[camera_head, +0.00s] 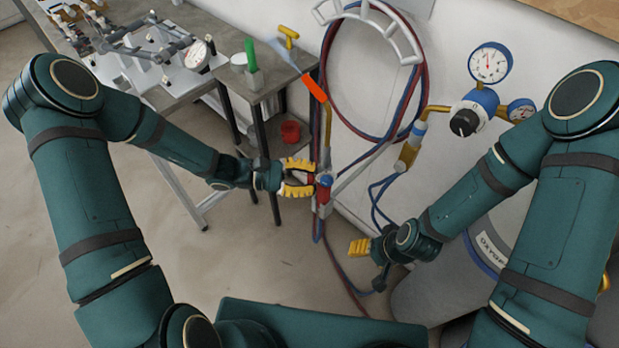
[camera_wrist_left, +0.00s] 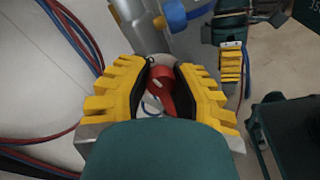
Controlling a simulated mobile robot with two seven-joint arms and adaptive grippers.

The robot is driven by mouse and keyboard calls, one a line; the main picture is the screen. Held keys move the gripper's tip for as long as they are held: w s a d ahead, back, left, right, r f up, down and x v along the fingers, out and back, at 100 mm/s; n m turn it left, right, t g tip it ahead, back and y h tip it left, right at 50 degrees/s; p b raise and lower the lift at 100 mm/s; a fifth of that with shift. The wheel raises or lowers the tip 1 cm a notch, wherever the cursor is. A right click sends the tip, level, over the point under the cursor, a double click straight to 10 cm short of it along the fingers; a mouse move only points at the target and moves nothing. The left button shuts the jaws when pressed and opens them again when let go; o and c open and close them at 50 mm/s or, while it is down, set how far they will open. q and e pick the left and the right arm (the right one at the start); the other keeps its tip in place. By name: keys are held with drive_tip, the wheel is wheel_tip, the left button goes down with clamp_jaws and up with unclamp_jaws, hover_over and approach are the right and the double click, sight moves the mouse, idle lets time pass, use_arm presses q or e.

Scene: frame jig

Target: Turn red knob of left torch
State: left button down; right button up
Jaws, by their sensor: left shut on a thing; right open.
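The left torch (camera_head: 327,150) stands against the wall panel, with its red knob (camera_head: 322,194) and a blue knob (camera_head: 326,180) low on its body. My left gripper (camera_head: 308,178) reaches it from the left and is shut on the red knob. In the left wrist view the red knob (camera_wrist_left: 160,88) lies between the yellow fingers, partly hidden by them. The blue knob (camera_wrist_left: 174,15) sits just beyond, on the grey torch body (camera_wrist_left: 138,25). My right gripper (camera_head: 360,247) is open and empty, low and right of the torch; its yellow fingers also show in the left wrist view (camera_wrist_left: 231,66).
Red and blue hoses (camera_head: 372,140) hang on the wall and run down past the torch. A regulator with gauges (camera_head: 490,63) and a grey oxygen cylinder (camera_head: 440,292) stand right. A small table (camera_head: 268,88) with tools and a red cup (camera_head: 290,131) stand left.

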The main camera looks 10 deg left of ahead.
use_arm(q)
drive_tip(key=c, duration=0.7)
unclamp_jaws()
drive_tip(key=shift+c, duration=0.2)
drive_tip(key=s+a, duration=0.1)
drive_tip(key=a, duration=1.1)
drive_tip(key=shift+r, duration=0.45)
drive_tip(key=shift+o, duration=0.2)
